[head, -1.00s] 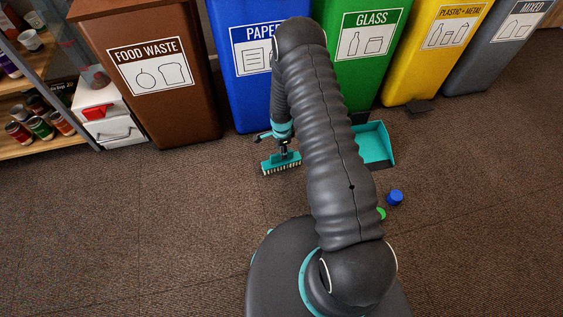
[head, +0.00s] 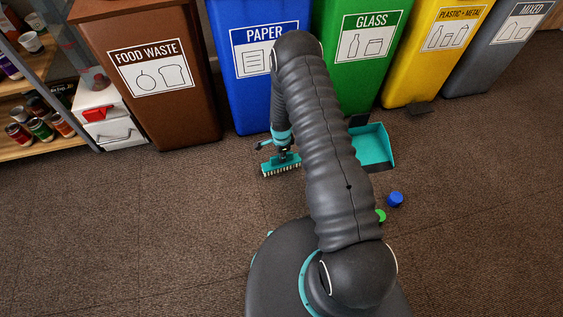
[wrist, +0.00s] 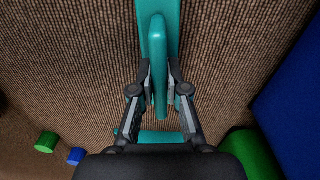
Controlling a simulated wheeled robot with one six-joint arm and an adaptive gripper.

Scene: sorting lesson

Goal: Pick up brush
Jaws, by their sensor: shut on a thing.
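The teal brush (head: 280,164) with pale bristles is on or just above the brown carpet in front of the blue paper bin; I cannot tell which. My gripper (head: 285,152) is over it in the head view, partly hidden by my arm. In the wrist view, the teal brush handle (wrist: 158,60) runs between the two dark fingers of my gripper (wrist: 160,88). The fingers are shut on the handle from both sides.
A teal dustpan (head: 374,148) lies to the right of my arm. A blue cap (head: 396,199) and a green cap (head: 380,215) lie on the carpet. Brown (head: 165,100), blue (head: 240,100), green, yellow and grey bins line the back. Carpet at left is clear.

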